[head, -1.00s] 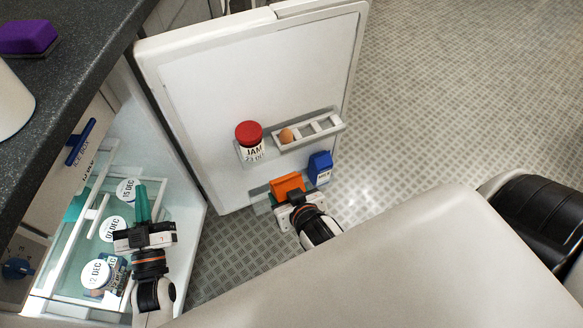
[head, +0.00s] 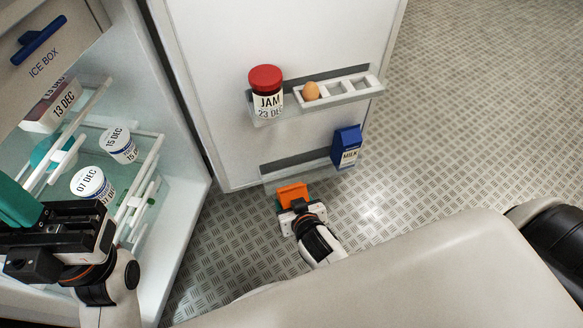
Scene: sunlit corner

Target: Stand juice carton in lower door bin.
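The orange juice carton (head: 293,195) is in my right gripper (head: 298,208), which is shut on it; its lower part is hidden by the gripper. They show just below the left half of the lower door bin (head: 292,170), outside it. The blue milk carton (head: 346,147) stands at that bin's right end; the bin's left and middle are empty. My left gripper (head: 45,225) is at the lower left, by the fridge interior. A green piece (head: 18,205) shows at its tip; I cannot tell whether it is held, and the fingers' opening is unclear.
The open fridge door (head: 210,60) has an upper bin with a red-lidded jam jar (head: 266,92) and an egg rack (head: 340,90) holding an egg (head: 310,91). White-lidded tubs (head: 92,183) sit inside the fridge. The patterned floor (head: 450,130) right of the door is clear.

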